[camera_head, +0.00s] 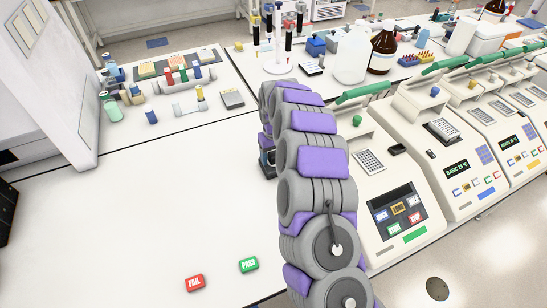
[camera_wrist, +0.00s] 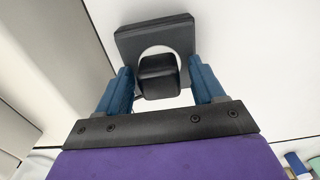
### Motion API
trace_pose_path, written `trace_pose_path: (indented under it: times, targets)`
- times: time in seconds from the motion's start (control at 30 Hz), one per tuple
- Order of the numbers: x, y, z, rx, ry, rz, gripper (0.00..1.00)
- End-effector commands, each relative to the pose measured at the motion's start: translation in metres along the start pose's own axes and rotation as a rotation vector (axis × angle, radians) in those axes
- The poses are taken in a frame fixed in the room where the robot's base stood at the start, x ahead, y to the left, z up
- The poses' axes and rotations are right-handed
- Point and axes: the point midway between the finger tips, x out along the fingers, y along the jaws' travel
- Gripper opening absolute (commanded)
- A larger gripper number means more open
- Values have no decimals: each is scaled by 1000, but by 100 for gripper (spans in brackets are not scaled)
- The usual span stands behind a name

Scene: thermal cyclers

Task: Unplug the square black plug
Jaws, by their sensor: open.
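The square black plug (camera_wrist: 158,82) shows in the wrist view as a small dark block with rounded corners. It sits in front of the white round recess of a dark grey square socket plate (camera_wrist: 155,33). My gripper (camera_wrist: 160,72) is open, with one blue finger on each side of the plug. A gap shows between the plug and the right finger; the left finger is very close to it, and I cannot tell if they touch. In the head view my arm hides most of the gripper and the plug.
Thermal cyclers (camera_head: 440,150) with green-handled lids stand in a row right of my arm. A red FAIL button (camera_head: 195,283) and a green PASS button (camera_head: 248,265) lie on the front bench. Tubes and racks (camera_head: 180,75) stand at the back left. The bench middle is clear.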

Motion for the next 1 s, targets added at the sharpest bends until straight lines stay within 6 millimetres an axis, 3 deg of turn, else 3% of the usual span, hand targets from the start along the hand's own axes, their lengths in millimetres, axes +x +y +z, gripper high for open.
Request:
trace_pose_path:
  times: [0.57,1.0]
  targets:
    - [0,0,0,1,0,-1,67]
    - [0,0,0,0,0,0,25]
